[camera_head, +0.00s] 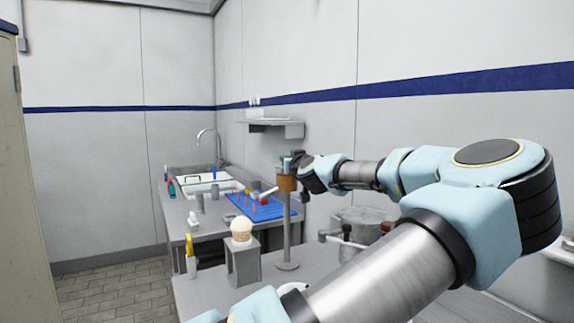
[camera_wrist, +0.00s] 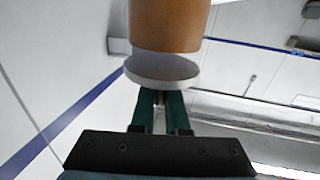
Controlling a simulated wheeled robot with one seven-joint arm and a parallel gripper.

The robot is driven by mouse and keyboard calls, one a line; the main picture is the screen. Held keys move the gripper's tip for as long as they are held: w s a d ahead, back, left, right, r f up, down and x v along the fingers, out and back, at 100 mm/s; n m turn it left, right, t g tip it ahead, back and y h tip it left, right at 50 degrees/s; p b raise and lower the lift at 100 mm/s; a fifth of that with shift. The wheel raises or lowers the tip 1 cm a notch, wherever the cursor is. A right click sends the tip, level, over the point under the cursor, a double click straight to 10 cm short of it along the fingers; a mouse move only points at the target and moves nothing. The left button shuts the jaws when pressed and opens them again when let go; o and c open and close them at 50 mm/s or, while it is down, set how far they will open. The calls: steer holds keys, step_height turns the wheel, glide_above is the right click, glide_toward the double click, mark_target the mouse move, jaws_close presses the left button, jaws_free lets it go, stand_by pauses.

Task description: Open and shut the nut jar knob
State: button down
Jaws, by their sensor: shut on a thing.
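The nut jar (camera_head: 287,184) is an orange-brown cylinder on top of a thin grey stand (camera_head: 287,232) with a round foot. My gripper (camera_head: 289,163) is at the top of the jar, reaching in from the right. In the wrist view the jar (camera_wrist: 168,22) fills the top centre, with a greyish band and a pale round disc (camera_wrist: 160,80) at the end nearer me. My green fingers (camera_wrist: 160,95) are close together at the disc's edge, shut on the knob. The knob itself is mostly hidden by the fingers and the disc.
Behind are a blue tray (camera_head: 256,206) with orange pegs and a sink (camera_head: 212,187). A metal pot (camera_head: 362,222) stands right of the stand, near my arm. A wall shelf (camera_head: 270,124) is behind.

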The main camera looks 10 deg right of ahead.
steer(key=m+h+b, duration=0.1)
steer(key=m+h, duration=0.1)
steer(key=h, duration=0.1)
steer(key=m+h+b, duration=0.2)
steer(key=h, duration=0.1)
steer(key=shift+a+h, duration=0.15)
steer(key=shift+h, duration=0.15)
steer(key=m+g+h+b, duration=0.2)
steer(key=m+h, duration=0.1)
steer(key=h, duration=0.2)
steer(key=shift+m, duration=0.3)
steer(key=m+g+h, duration=0.3)
steer(key=h, duration=0.1)
steer(key=shift+r+m+g, duration=0.1)
steer(key=shift+m+g, duration=0.2)
steer(key=shift+g, duration=0.1)
steer(key=shift+m+g+h, duration=1.1)
steer(key=shift+g+h, duration=0.1)
steer(key=shift+g, duration=0.2)
steer(key=c, duration=0.9)
jaws_free()
